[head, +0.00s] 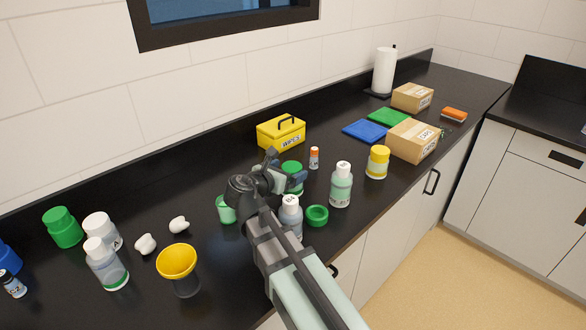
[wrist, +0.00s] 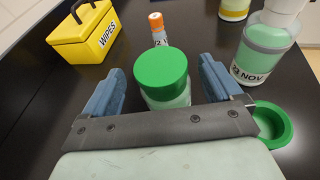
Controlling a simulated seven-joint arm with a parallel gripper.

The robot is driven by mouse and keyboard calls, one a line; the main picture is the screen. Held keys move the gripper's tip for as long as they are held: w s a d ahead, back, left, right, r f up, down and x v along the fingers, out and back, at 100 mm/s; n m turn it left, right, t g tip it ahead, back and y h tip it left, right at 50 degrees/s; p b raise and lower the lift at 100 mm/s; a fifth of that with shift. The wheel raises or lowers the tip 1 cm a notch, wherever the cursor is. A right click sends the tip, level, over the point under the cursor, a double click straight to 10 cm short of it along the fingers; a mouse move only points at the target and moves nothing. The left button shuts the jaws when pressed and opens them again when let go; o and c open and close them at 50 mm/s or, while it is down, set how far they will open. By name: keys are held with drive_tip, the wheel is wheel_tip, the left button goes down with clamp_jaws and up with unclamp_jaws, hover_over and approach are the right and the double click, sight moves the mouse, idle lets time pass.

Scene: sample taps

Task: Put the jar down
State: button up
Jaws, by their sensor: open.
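A jar with a green lid (head: 292,168) stands on the black counter, partly hidden by my arm in the head view. In the wrist view the jar (wrist: 165,100) shows a round green lid over a pale green body and looks upright. My gripper (wrist: 160,88) is open, with one blue finger on each side of the jar and a visible gap to both. In the head view my gripper (head: 287,182) is low over the counter at the jar. The jar's base is hidden behind the gripper's body.
A yellow wipes box (head: 281,133) stands behind. An orange-capped vial (head: 314,158), a white-capped bottle (head: 341,185) and a green ring-shaped dish (head: 317,215) stand close on the right.

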drive_tip(key=v, duration=0.7)
drive_tip(key=shift+s, duration=0.2)
drive_tip(key=shift+a+r, duration=0.1)
